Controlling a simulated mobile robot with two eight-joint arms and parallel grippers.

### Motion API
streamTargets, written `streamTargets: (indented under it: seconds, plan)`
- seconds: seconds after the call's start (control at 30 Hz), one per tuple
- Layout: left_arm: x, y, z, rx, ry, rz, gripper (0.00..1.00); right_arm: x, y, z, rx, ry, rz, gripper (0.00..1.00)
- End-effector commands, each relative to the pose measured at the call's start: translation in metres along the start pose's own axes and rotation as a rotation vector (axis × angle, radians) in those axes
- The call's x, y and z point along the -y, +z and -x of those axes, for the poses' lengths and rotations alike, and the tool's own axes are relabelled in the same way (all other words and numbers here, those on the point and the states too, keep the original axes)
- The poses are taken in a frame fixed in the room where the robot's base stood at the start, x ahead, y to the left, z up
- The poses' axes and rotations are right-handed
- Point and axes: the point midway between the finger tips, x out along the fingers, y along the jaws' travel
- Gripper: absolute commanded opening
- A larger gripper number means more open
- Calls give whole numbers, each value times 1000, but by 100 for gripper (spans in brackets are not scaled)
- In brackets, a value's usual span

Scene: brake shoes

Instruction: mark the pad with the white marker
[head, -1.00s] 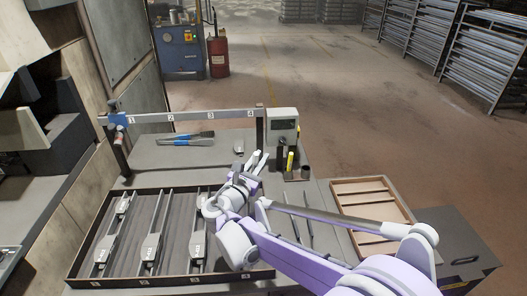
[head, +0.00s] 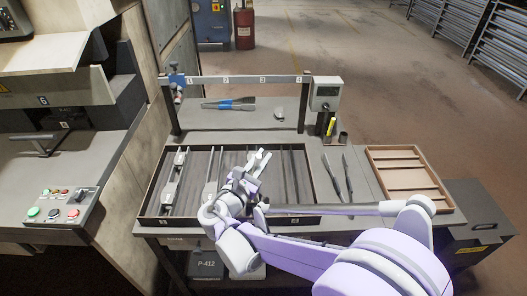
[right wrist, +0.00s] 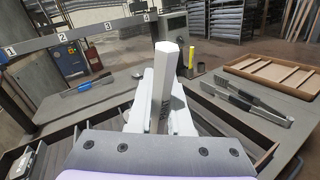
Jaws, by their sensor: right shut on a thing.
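My right gripper (head: 258,160) is over the middle of the dark tray. It is shut on the white marker (right wrist: 168,62), a pale six-sided stick that rises between the fingers in the right wrist view. Brake shoes with pads lie in the slotted tray (head: 148,205): one (head: 174,182) is at the far left, and another (head: 209,188) is beside it, partly behind my arm. My gripper and arm hide part of the tray, so I cannot tell which pad lies beneath. Contact between marker and pad is not visible. My left gripper is not in view.
A numbered rail (head: 240,79) spans the back of the bench. A holder with a yellow marker (head: 330,127) and a grey display box (head: 326,93) stand back right. Tongs (head: 338,177) and a wooden tray (head: 405,172) lie right. A blue-handled brush (head: 230,104) lies behind the tray.

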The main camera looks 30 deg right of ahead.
Motion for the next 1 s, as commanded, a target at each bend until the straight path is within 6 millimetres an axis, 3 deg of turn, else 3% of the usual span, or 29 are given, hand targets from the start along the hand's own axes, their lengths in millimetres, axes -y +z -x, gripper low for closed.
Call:
streamTargets:
  seconds: [0.37,1.0]
  plan:
    - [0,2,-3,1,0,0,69,3,-7,5,0,-2,-5,0]
    - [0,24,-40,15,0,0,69,17,-61,6,1,-1,-5,0]
